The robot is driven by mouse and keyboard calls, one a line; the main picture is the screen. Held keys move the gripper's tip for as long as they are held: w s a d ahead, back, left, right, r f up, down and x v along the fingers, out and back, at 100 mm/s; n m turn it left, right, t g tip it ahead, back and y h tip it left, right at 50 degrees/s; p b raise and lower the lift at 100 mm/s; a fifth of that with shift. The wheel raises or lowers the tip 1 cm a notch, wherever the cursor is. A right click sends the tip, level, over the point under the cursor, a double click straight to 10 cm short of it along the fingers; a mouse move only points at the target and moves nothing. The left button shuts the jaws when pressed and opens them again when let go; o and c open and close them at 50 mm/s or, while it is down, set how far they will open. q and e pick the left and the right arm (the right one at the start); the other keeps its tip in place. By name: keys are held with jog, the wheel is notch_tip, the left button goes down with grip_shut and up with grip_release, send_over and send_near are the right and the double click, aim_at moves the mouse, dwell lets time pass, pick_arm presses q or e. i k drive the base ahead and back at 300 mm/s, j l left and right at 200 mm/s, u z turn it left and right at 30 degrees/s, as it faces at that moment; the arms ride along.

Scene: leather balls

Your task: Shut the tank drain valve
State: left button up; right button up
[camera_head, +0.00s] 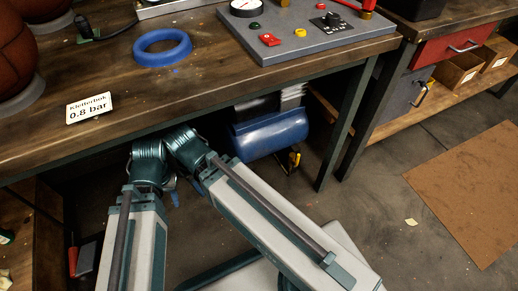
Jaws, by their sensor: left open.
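The blue tank (269,134) lies on its side under the wooden workbench. A small yellow valve handle (295,158) with dark parts around it sits low at the tank's right end; its exact turn is too small to tell. My arm links reach up from the bottom to joints under the bench's front edge, left of the tank. Little of my left gripper (171,183) shows, low behind these links, left of and apart from the valve. Its fingers are mostly hidden, and I see nothing held. My right gripper is not in view.
The workbench (215,84) carries a blue ring (163,48), a label card (89,107) and a grey control panel (310,35). A bench leg (345,125) stands right of the tank. Open floor (370,215) lies right of my arm, with a brown mat (475,195) beyond.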

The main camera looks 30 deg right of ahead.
aim_at(296, 164)
jog(key=l+u, duration=0.3)
jog(key=l, duration=0.15)
jog(key=k+l+u, duration=0.1)
jog(key=l+u, duration=0.25)
jog(key=k+l+u, duration=0.1)
jog(key=l+u, duration=0.2)
jog(key=l, duration=0.15)
jog(key=k+l+u, duration=0.15)
jog(key=l+u, duration=0.2)
jog(key=k+l+u, duration=0.4)
jog(key=k+l, duration=0.4)
jog(key=l, duration=0.25)
jog(key=k+l, duration=0.5)
jog(key=l, duration=0.2)
jog(key=k+l+u, duration=0.15)
jog(key=k+l, duration=0.35)
jog(key=l, duration=0.2)
